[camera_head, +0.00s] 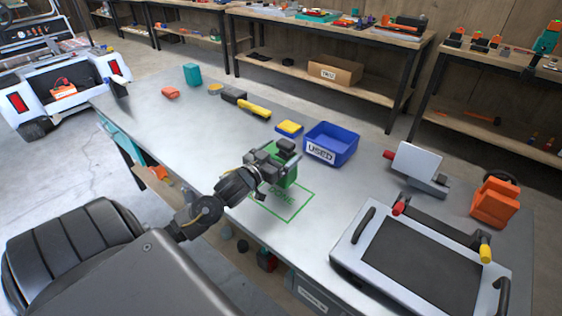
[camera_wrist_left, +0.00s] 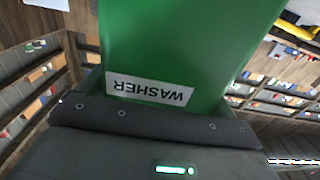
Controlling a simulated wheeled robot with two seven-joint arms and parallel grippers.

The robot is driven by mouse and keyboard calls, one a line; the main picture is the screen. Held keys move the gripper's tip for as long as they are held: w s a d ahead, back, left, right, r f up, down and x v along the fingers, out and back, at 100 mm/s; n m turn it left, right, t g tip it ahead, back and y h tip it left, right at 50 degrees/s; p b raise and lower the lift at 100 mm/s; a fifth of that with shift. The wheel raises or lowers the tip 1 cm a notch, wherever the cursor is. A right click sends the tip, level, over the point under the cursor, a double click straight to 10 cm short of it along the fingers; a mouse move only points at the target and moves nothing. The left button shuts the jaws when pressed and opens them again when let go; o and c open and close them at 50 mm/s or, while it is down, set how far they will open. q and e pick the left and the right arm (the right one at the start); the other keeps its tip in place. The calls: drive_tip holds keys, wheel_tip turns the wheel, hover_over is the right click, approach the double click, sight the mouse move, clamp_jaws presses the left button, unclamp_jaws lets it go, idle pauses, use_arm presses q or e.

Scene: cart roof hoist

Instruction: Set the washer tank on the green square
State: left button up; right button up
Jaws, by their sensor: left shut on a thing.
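The washer tank (camera_head: 287,176) is a green box in the grasp of my left gripper (camera_head: 272,158). In the left wrist view the tank (camera_wrist_left: 180,45) fills the upper middle, with its white WASHER label upside down just beyond the dark gripper pad. The green square (camera_head: 299,209) is a thin outline on the grey workbench, with lettering inside it. In the head view the tank appears over its far-left part, and the gripper and wrist hide some of the outline. I cannot tell whether the tank's bottom touches the bench. My right gripper is not in view.
A blue bin (camera_head: 333,150) marked USED stands just behind the square, with a yellow-topped block (camera_head: 289,128) beside it. A framed panel with handles (camera_head: 420,262) lies at the right, near an orange tool (camera_head: 494,203). The bench's left stretch (camera_head: 185,125) is mostly clear.

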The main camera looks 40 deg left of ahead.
use_arm(q)
wheel_tip(320, 180, down, 3)
drive_tip(key=shift+w+f, duration=0.15)
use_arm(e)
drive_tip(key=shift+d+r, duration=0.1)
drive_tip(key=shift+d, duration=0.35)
use_arm(q)
drive_tip(key=shift+f, duration=0.1)
drive_tip(key=o, duration=0.9)
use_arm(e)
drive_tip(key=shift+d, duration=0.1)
